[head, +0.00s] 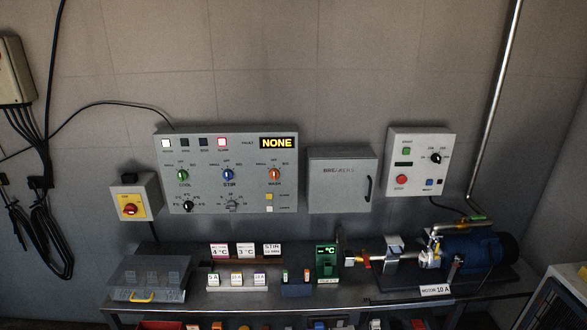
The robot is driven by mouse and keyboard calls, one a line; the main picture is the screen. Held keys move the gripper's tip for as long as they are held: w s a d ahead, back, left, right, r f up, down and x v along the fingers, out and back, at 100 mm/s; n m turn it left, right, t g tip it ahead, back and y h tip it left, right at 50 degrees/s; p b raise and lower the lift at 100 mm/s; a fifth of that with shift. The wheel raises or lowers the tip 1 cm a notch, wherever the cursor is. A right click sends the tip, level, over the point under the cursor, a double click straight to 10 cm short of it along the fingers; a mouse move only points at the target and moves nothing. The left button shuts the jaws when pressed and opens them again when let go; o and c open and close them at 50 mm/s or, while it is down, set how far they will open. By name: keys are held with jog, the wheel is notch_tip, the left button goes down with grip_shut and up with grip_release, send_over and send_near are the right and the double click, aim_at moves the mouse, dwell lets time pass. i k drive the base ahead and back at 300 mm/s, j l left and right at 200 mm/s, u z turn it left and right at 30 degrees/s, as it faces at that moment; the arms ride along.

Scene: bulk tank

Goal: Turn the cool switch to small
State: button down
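The cool switch (182,175) is a green rotary knob on the left of the grey control panel (225,200) on the back wall. The word COOL is printed below it. Small labels sit around the knob, with OFF at the top; the side labels are too small to read surely. The knob's pointer looks close to upright, but its exact setting is hard to tell. A blue STIR knob (227,175) and an orange WASH knob (274,175) stand in the same row. My gripper is not in view.
A bench (210,300) stands below the panel with label cards, a green meter (326,263) and a blue motor (480,250). A yellow box with a red knob (130,208) is left of the panel. The breaker box (342,180) is shut. The wall before the panel looks unobstructed.

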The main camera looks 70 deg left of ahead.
aim_at(182, 174)
jog(key=u, duration=2.85)
